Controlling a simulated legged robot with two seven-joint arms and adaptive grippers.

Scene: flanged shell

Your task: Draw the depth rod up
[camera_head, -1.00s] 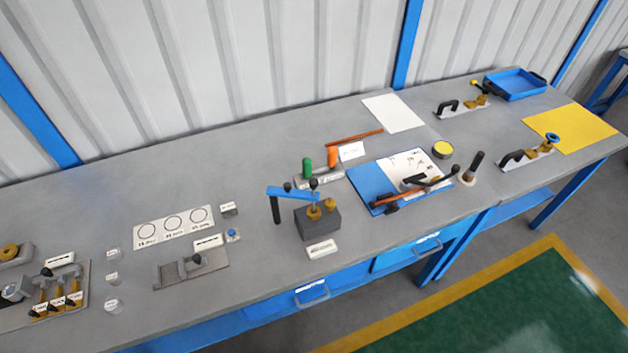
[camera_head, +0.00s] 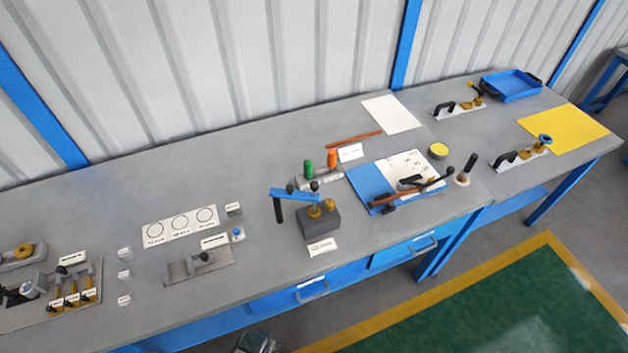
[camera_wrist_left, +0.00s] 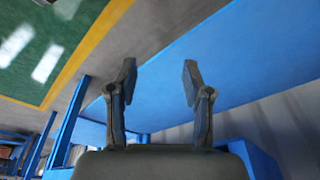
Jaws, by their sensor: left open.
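No label I can read picks out the depth rod. A dark grey block (camera_head: 319,221) in the middle of the bench carries brass fittings, a small upright stem with a black knob (camera_head: 314,186) and a blue arm (camera_head: 294,193). A black rod (camera_head: 278,210) hangs upright at the arm's left end; I cannot tell if either is the depth rod. My left gripper (camera_wrist_left: 158,78) is open and empty in the left wrist view, with blue bench structure and floor beyond it. A grey part (camera_head: 256,342), likely of my arm, shows at the head view's bottom edge. My right gripper is out of view.
Green and orange handles (camera_head: 320,165) stand behind the block. A blue board (camera_head: 368,181) with papers and tools lies to its right. A small grey fixture (camera_head: 198,267) and a three-circle card (camera_head: 180,226) lie to its left. Drawer handles (camera_head: 313,290) project below the front edge.

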